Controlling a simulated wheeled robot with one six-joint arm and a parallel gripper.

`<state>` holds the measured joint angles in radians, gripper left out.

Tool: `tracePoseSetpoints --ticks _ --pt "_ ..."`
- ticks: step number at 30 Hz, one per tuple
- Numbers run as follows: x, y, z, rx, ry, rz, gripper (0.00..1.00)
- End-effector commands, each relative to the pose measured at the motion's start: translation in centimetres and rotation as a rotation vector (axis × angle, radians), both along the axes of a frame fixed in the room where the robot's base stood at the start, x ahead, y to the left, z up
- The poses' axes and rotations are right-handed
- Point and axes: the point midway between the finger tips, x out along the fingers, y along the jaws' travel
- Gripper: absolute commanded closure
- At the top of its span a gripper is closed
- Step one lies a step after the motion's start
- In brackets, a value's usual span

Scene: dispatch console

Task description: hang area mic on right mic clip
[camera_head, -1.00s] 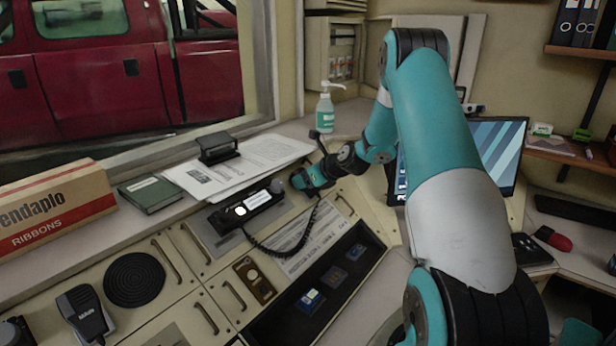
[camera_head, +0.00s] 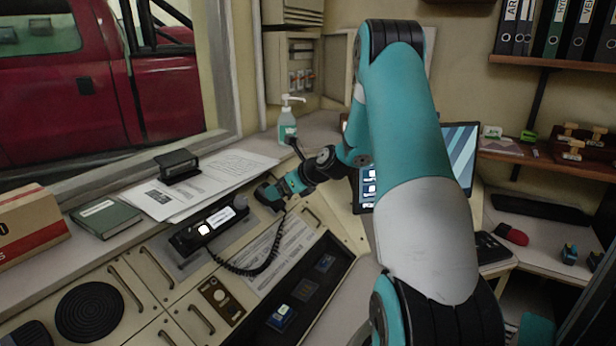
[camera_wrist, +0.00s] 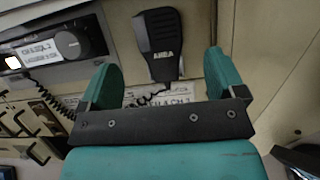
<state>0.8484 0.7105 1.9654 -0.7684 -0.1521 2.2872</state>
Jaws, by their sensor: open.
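The area mic (camera_wrist: 158,45) is a black hand mic lettered AREA, at the top middle of the wrist view. It is upright against the beige console face. My gripper (camera_wrist: 162,64) is open, its two teal fingers on either side of the mic's lower part in the picture. I cannot tell whether they touch it. In the head view my gripper (camera_head: 270,194) is beside the right end of the radio unit (camera_head: 216,222), and I cannot make out the mic there. A coiled cord (camera_head: 262,262) runs from the radio towards my gripper. I cannot pick out the right mic clip.
Papers (camera_head: 222,178) with a black stapler-like box (camera_head: 177,165) and a green book (camera_head: 105,216) lie on the ledge. A sanitizer bottle (camera_head: 288,125) stands behind my gripper. A dark recessed tray (camera_head: 300,292) is in front. A monitor (camera_head: 461,148) stands right of my arm.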

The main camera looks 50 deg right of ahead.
Motion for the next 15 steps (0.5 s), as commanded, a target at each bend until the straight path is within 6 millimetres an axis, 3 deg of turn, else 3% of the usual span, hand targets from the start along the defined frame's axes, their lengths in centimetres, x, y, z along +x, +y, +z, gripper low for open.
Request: tracePoseSetpoints --ticks 6,15 --pt "-4.8 -0.8 3.3 -0.001 -0.002 -0.005 0.11" --pt "-9.0 -1.3 6.3 0.0 -0.001 -0.002 0.11"
